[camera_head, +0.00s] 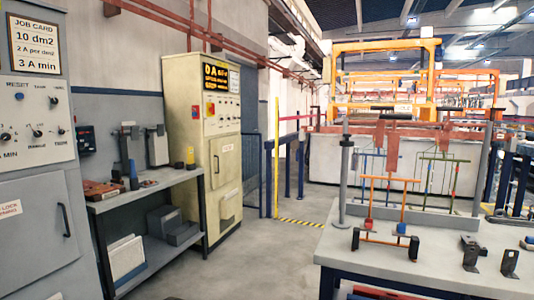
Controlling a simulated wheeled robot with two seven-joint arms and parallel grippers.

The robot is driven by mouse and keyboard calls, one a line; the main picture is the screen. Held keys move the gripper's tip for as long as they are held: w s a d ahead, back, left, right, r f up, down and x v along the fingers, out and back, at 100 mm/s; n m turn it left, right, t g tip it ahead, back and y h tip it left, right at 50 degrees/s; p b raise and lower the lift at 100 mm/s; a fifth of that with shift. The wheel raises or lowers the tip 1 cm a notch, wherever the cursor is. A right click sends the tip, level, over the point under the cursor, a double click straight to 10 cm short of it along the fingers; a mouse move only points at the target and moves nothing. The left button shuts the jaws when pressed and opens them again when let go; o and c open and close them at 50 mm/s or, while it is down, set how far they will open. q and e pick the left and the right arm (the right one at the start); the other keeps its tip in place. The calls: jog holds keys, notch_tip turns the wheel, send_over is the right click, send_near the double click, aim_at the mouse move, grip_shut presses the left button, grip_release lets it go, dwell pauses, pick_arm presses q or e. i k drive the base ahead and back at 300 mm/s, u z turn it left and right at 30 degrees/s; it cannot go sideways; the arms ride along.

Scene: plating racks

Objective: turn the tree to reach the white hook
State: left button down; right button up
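A grey stand with two upright posts (345,180) is on the table at the right. Thin racks hang or stand around it: a blue one (368,165), a green one (448,175) and an orange frame (403,206) in front. The orange frame's lower end is by a dark handled bar (384,241), with a red block (368,223) and a blue block (401,228) close by. I cannot make out a white hook or tell which piece is the tree. Neither of my grippers shows in the head view.
At the left are a shelf bench (150,188), a beige control cabinet (223,150) and a grey cabinet (35,220). The floor (270,250) between bench and table is clear.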

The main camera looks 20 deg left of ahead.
aim_at(347, 142)
jog(key=u, duration=0.95)
jog(key=i, duration=1.1)
jog(key=z, duration=0.55)
